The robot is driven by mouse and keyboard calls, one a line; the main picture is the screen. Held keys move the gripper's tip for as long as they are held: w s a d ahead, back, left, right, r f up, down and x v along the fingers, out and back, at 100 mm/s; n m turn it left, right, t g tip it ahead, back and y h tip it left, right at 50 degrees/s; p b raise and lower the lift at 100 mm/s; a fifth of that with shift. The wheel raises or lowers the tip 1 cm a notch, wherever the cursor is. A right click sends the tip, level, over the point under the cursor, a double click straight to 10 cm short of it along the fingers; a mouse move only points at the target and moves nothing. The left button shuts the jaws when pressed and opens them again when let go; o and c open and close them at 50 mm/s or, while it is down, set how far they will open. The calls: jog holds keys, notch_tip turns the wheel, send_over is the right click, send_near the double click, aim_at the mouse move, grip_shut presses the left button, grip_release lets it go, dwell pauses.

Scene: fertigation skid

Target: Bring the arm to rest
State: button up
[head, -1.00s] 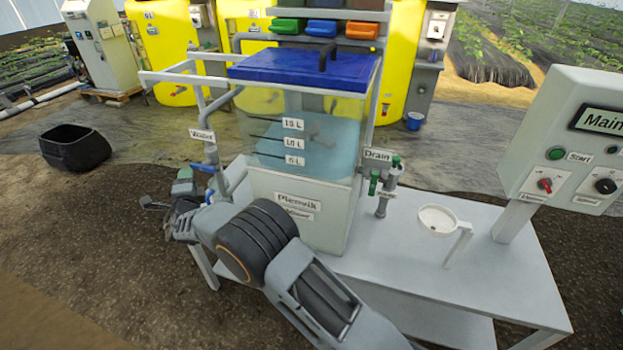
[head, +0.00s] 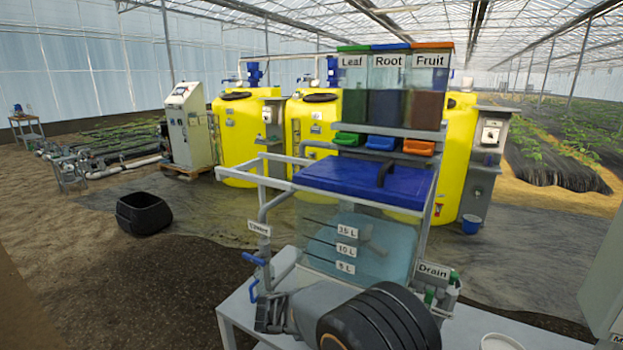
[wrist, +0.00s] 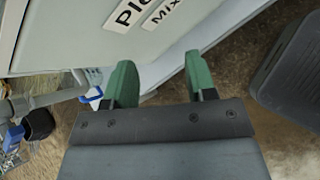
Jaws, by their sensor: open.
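My arm reaches in from the bottom of the head view, with my gripper (head: 268,314) low at the left end of the mixing tank. In the wrist view, the two green fingers of my gripper (wrist: 161,78) stand apart with nothing between them. They are beside the tank's pale front panel (wrist: 75,35). The mixing tank (head: 345,240) has a blue lid (head: 365,180) that is down. My arm's dark ribbed joint hides the lower front of the tank in the head view.
The white bench (head: 238,312) carries the tank. A drain valve (head: 440,292) and a white round cup (head: 500,342) are to the right. A blue-handled water valve (head: 253,262) is close to my gripper. A black tub (head: 144,214) stands on open floor at left.

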jog(key=s+d+r+m+g+y+p, duration=0.1)
jog(key=s+d+r+m+y+p, duration=0.2)
jog(key=s+d+r+m, duration=0.5)
jog(key=s+d+r+m+g+y+p, duration=0.2)
jog(key=s+d+r+m+y+p, duration=0.1)
jog(key=s+d+r+m, duration=0.5)
jog(key=s+r+m+p, duration=0.1)
jog(key=s+r+m, duration=0.2)
jog(key=s+m, duration=0.2)
jog(key=shift+s+r+m+p, duration=0.15)
jog(key=shift+s+m+p, duration=0.25)
jog(key=shift+m, duration=0.6)
jog(key=shift+c, duration=0.2)
